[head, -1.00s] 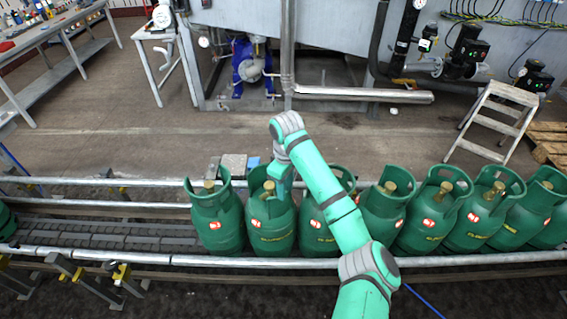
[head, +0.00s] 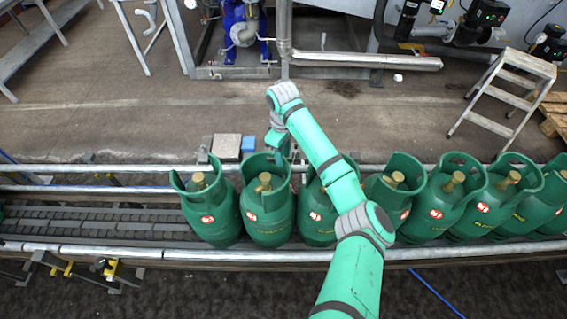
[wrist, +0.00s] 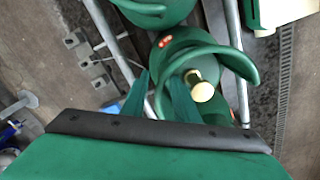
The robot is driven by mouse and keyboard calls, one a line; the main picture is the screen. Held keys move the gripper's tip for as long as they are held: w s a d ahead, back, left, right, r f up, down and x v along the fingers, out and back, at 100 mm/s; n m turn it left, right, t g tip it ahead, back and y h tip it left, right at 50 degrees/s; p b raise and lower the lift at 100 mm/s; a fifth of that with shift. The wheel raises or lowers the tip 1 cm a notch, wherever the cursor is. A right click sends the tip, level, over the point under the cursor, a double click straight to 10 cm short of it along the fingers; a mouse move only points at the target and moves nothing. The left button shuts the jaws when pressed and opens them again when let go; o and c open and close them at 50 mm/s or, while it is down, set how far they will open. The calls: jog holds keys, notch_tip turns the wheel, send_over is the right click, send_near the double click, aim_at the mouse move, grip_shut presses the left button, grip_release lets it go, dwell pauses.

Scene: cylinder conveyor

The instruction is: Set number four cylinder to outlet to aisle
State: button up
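Several green gas cylinders with brass valves and red-white labels stand upright in a row on the conveyor (head: 110,222). The leftmost cylinder (head: 212,215) and the second cylinder (head: 267,215) are clear to see; the third cylinder (head: 318,222) is partly hidden by my arm. My gripper (head: 278,150) is at the far side of the row, near the second cylinder's collar. In the wrist view my gripper (wrist: 160,98) has its two fingers apart, with nothing clamped between them. One finger is beside a cylinder collar (wrist: 215,52), the other near its brass valve (wrist: 202,88). I cannot read any cylinder number.
Metal guide rails (head: 130,250) run along both sides of the conveyor. The belt left of the row is empty for a stretch. Behind stand a step ladder (head: 505,95), a blue pump (head: 240,35) and pipes (head: 360,62).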

jog(key=f, duration=0.4)
jog(key=shift+s+a+f, duration=0.1)
jog(key=shift+a+f, duration=0.1)
jog(key=shift+f, duration=0.15)
jog(key=shift+d+f, duration=0.35)
jog(key=shift+d, duration=0.05)
jog(key=shift+a, duration=0.1)
jog(key=shift+c, duration=0.3)
jog(key=shift+a, duration=0.1)
grip_shut()
